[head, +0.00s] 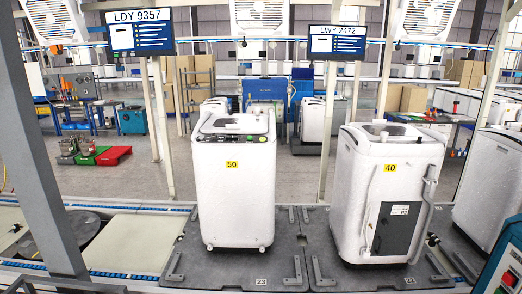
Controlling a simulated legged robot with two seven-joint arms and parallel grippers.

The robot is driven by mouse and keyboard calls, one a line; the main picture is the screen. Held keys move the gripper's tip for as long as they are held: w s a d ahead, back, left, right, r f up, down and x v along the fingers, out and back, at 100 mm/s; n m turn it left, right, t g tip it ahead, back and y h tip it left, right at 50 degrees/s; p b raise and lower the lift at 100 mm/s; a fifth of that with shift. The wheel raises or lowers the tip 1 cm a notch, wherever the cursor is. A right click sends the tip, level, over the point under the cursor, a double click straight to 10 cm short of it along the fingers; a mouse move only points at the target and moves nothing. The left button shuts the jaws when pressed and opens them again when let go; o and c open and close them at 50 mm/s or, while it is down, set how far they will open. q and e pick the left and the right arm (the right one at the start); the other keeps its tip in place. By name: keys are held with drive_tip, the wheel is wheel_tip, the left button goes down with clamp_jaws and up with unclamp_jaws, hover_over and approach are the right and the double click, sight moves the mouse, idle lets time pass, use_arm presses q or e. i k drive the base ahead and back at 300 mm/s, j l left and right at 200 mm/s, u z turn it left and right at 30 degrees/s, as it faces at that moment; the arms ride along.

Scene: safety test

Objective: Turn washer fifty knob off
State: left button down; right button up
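The washer marked 50 (235,205) is a white top-loading machine standing upright in the middle of the head view. Its yellow label (232,164) is on the upper front. A control panel (231,138) with small dark and green marks runs along the top front edge. The knob is too small to tell apart from the other controls, and its setting cannot be read. Neither of my grippers shows in the head view.
A washer marked 40 (388,190) stands to the right, with a gap between the two. Both stand on dark pallets (290,268) with raised brackets. A grey post (38,160) slants at the left. A pale conveyor surface (128,240) lies left of the pallet.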

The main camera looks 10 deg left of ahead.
sight(214, 136)
drive_tip(key=i+l+u, duration=0.1)
drive_tip(key=i+u, duration=0.35)
drive_tip(key=i+l+u, duration=0.3)
drive_tip(key=i+u, duration=0.15)
drive_tip(key=i+l+u, duration=0.4)
